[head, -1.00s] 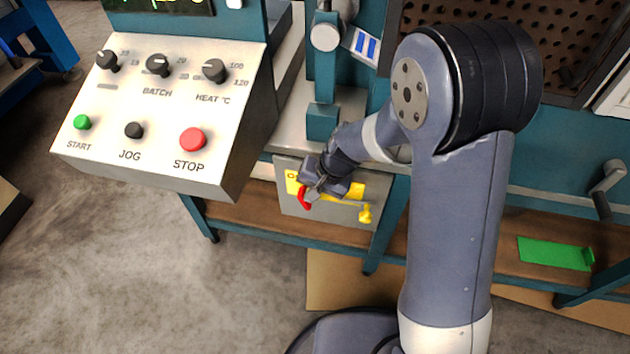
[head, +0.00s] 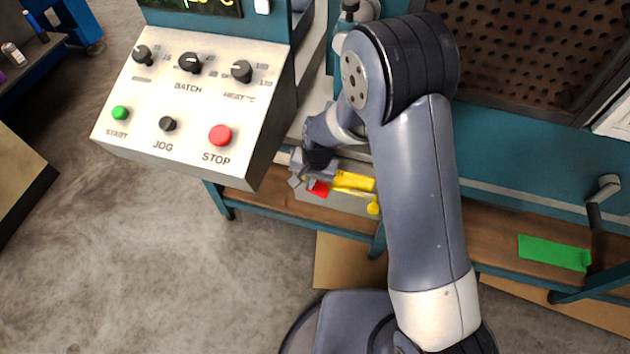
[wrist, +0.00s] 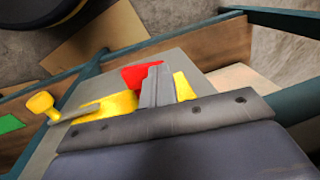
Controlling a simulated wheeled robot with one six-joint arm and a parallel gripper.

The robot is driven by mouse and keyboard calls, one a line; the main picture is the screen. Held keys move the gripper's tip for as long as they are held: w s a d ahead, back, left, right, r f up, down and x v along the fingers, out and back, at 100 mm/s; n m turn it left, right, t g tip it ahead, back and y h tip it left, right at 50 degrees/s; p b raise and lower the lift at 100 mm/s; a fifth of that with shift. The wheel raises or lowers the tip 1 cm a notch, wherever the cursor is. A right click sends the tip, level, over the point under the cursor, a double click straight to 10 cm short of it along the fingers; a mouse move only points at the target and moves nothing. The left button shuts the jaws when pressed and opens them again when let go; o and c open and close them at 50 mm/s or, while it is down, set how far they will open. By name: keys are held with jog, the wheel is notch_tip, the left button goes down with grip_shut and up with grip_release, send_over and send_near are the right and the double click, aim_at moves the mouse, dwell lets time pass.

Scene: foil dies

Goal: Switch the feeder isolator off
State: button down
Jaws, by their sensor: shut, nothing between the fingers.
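My gripper (head: 297,182) is at the box's left end, just left of the red handle. In the wrist view my gripper's fingers (wrist: 157,84) are together and empty. The red handle (wrist: 141,74) shows right beside them, partly hidden. Whether they touch it I cannot tell. The yellow knob-like piece (wrist: 41,104) is at the left there.
The sloped control panel (head: 190,110), with knobs and START, JOG and STOP buttons, stands close to the left of my gripper. A green plate (head: 553,253) lies on the lower wooden shelf at right. The floor (head: 150,260) in front is clear.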

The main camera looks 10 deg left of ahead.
jog(key=shift+w+a+f+b, duration=0.1)
jog(key=shift+a+f+b, duration=0.45)
jog(key=shift+a, duration=0.2)
jog(key=shift+f, duration=0.15)
dwell(0.3)
notch_tip(320, 180, up, 11)
jog(key=d+p, duration=0.1)
jog(key=shift+d, duration=0.25)
dwell(0.5)
